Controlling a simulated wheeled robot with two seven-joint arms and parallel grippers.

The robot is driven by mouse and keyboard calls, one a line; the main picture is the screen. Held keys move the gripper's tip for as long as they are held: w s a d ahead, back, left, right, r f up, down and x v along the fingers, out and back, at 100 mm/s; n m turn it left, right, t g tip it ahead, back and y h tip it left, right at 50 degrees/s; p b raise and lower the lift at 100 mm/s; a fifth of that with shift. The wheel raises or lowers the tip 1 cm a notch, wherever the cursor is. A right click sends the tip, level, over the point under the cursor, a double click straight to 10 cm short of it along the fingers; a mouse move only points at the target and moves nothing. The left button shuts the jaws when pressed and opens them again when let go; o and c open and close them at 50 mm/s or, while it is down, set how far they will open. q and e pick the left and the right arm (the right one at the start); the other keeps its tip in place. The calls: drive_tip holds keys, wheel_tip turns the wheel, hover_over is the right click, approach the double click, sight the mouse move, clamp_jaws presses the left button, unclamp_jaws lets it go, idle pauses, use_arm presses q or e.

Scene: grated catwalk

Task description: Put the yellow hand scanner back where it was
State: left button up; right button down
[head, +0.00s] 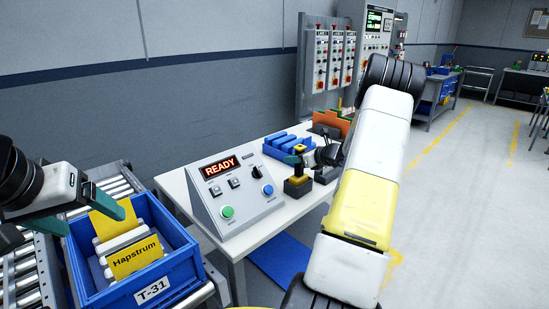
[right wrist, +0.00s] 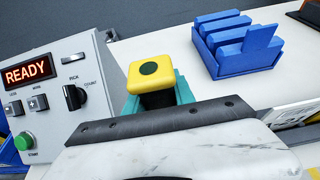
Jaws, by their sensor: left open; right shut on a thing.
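The yellow hand scanner (head: 299,148) is held in my right gripper (head: 300,160), above the white table. In the right wrist view its yellow top with a dark round spot (right wrist: 150,69) shows between the teal fingers, with a black body below. A dark block with yellow on top (head: 298,186) stands on the table directly under the gripper; I cannot tell whether the scanner touches it. My left gripper (head: 92,222) is open over the blue T-31 bin (head: 180,274), near its yellow cards, and holds nothing.
A grey control box reading READY (head: 234,196) stands left of the scanner on the white table (head: 180,184). A blue rack (head: 286,146) and an orange item (head: 332,122) are behind. A roller conveyor (head: 120,186) lies at left; clear floor is at right.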

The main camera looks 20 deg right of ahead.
drive_tip(key=c, duration=1.1)
unclamp_jaws()
drive_tip(key=shift+o, duration=0.2)
